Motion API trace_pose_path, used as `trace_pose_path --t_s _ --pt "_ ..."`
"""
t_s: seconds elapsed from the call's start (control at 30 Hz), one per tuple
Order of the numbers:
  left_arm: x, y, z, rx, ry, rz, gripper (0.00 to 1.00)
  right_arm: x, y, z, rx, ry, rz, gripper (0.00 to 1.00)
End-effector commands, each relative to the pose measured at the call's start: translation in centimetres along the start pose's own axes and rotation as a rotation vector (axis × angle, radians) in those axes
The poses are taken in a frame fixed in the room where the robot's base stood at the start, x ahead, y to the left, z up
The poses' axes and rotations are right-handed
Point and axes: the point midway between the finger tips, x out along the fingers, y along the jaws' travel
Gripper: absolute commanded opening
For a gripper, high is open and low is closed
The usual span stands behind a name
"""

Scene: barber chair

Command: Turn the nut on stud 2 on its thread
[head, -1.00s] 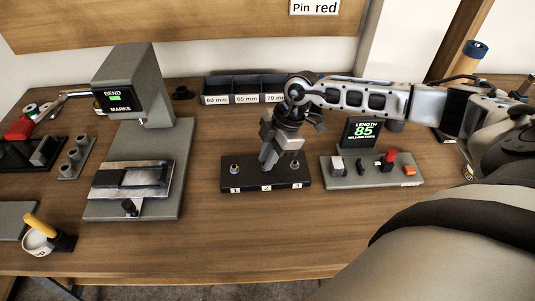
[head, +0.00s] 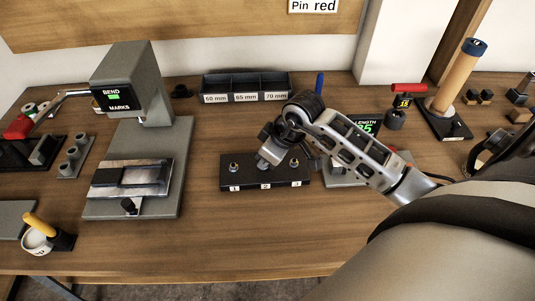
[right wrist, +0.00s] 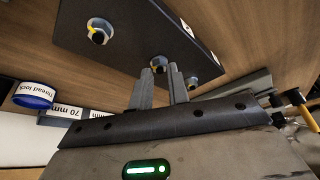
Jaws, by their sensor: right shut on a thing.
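A black stud block (head: 223,182) lies on the bench, with labels 1, 2 and 3 on its front edge. Stud 1 with its nut (head: 234,167) stands at the left and stud 3 with its nut (head: 294,163) at the right. My right gripper (head: 264,162) is over the middle stud, which it mostly hides in the head view. In the right wrist view, the nut on stud 2 (right wrist: 157,63) shows at the tips of my right gripper's fingers (right wrist: 161,75), which are shut on it. The other two nuts stand clear of the fingers. My left gripper is not in view.
A grey bending device (head: 145,130) stands left of the block. A compartment bin (head: 245,96) is behind it. A length gauge (head: 345,178) stands close at right, partly hidden by my right arm. The bench in front of the block is clear.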

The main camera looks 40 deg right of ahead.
Motion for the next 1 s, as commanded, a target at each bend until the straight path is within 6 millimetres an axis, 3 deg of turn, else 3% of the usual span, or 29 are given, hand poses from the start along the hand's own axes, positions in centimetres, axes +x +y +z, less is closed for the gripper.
trace_pose_path --t_s 0.4,1.0 --pt "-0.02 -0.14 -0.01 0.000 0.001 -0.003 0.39 0.12 -0.34 0.10 0.190 -0.006 0.075 0.00" --pt "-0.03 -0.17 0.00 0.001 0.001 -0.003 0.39 0.11 -0.26 0.09 0.218 -0.006 0.092 0.00"
